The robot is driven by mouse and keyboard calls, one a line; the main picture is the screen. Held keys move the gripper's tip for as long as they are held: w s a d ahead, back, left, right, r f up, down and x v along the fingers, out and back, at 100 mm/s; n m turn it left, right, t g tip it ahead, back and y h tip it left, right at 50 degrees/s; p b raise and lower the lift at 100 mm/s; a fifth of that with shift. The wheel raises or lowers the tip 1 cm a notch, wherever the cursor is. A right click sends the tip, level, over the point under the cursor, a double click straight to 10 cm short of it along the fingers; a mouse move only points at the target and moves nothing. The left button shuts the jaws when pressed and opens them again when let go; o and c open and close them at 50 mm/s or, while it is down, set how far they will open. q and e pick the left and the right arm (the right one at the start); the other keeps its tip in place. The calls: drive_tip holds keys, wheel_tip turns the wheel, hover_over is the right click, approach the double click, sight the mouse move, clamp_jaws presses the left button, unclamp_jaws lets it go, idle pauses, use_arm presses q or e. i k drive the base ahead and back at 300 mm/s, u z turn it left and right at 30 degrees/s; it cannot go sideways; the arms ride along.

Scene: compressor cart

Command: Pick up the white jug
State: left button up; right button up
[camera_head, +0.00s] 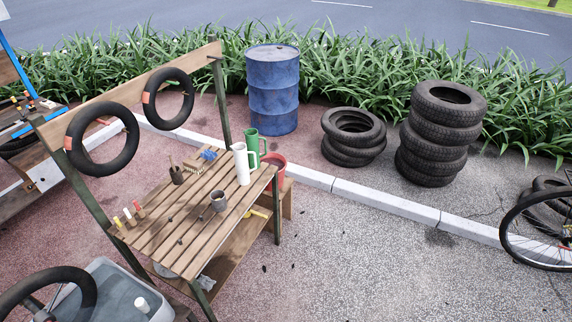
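The white jug (242,165) stands upright on the slatted wooden cart top (164,230), near its far right edge. It is tall and narrow, and its handle shows on its right side. A green jug (252,147) stands just behind it and to the right, partly hidden by it. Neither of my grippers shows in the head view, and nothing is seen touching the white jug.
A grey mug (218,201), a dark cup (177,175) and small tools share the cart top. A red bucket (274,168) is beside the cart. Tyres hang on its rail (130,84). A blue barrel (273,90) and tyre stacks (436,135) stand behind. Paving at front right is clear.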

sight(240, 149)
drive_tip(key=z, duration=1.1)
drive_tip(key=i, duration=1.55)
drive_tip(key=u, duration=1.4)
